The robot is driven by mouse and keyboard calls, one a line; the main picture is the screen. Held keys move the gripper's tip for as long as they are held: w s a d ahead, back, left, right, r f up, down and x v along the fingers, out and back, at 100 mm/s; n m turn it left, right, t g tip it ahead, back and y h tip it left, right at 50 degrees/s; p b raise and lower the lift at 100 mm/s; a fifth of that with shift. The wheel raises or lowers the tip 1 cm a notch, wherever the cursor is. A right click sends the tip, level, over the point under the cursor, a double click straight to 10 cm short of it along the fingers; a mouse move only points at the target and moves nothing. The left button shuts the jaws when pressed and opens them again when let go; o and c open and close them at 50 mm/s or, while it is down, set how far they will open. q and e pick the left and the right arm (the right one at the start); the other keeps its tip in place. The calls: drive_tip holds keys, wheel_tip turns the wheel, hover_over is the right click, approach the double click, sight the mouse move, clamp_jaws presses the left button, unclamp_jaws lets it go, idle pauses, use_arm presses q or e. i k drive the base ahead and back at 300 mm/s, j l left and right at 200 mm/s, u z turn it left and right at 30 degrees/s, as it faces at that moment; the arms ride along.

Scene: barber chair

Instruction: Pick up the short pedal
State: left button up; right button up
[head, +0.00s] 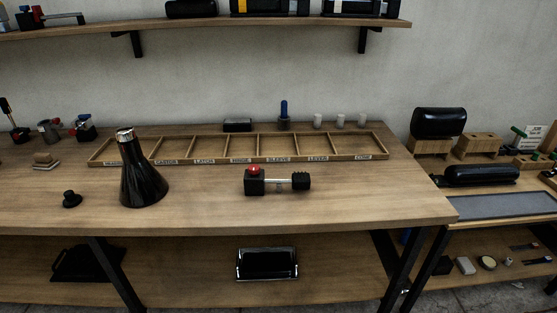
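A short black part with a metal shaft (285,182) lies on the workbench, in front of the long divided tray. It has a black block with a red top at its left end and a ribbed black grip at its right end. It looks like the short pedal, but no label on it can be read. Nothing holds it or touches it from the sides. Neither of my grippers is in the head view.
A divided wooden tray (240,161) lies behind it on the workbench (330,212). A black cone (142,178) and a small black knob (71,199) stand to the left. A side table (500,207) holds black cushions. The bench front right is clear.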

sight(254, 186)
drive_tip(key=i+l, duration=0.1)
drive_tip(key=i, duration=0.4)
drive_tip(key=i+l+u, duration=0.1)
drive_tip(key=i, duration=0.4)
drive_tip(key=k, duration=0.55)
